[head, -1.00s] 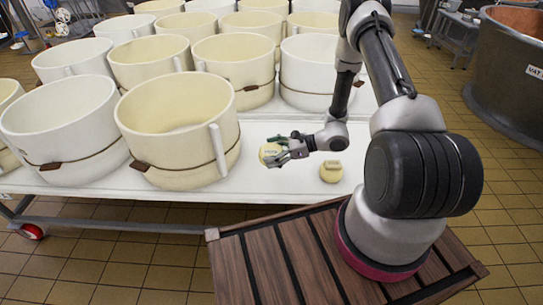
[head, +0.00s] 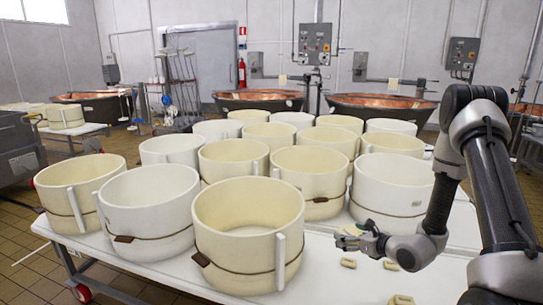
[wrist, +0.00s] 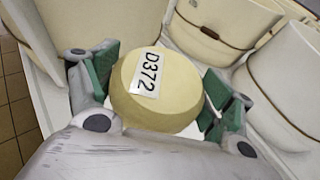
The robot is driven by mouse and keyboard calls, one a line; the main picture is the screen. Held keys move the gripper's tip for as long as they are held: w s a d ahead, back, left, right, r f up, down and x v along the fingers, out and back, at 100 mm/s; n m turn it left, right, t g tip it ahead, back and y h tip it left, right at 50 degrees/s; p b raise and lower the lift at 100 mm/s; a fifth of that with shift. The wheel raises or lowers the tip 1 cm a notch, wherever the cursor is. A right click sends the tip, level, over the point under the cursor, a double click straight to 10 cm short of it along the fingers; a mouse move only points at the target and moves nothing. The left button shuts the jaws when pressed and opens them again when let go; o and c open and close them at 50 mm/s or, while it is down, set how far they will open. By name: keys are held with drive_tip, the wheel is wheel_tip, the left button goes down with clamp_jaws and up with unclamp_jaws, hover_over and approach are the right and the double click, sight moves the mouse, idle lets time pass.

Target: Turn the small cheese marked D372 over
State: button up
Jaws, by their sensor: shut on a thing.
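The small cheese marked D372 (wrist: 160,92) is a round pale-yellow wheel in the wrist view, with its white label facing the camera. My gripper (wrist: 157,95) is shut on it, with a green pad at its left side and another at its right. In the head view my gripper (head: 352,240) is low over the white table, right of the front cream vat. I cannot make out the cheese clearly there. The cheese's underside is hidden.
Large cream and white tubs (head: 248,235) crowd the table (head: 310,285) left of and behind my gripper. Small pale-yellow pieces (head: 348,262) lie in front of it, with another pale thing (head: 400,299) at the bottom edge. Bare tabletop shows around them.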

wheel_tip(320, 180, up, 20)
drive_tip(key=w+d+m+t+h, duration=0.1)
drive_tip(key=d+m+h, duration=0.1)
drive_tip(key=shift+w+d, duration=0.25)
drive_tip(key=shift+w, duration=0.15)
drive_tip(key=shift+f, duration=0.1)
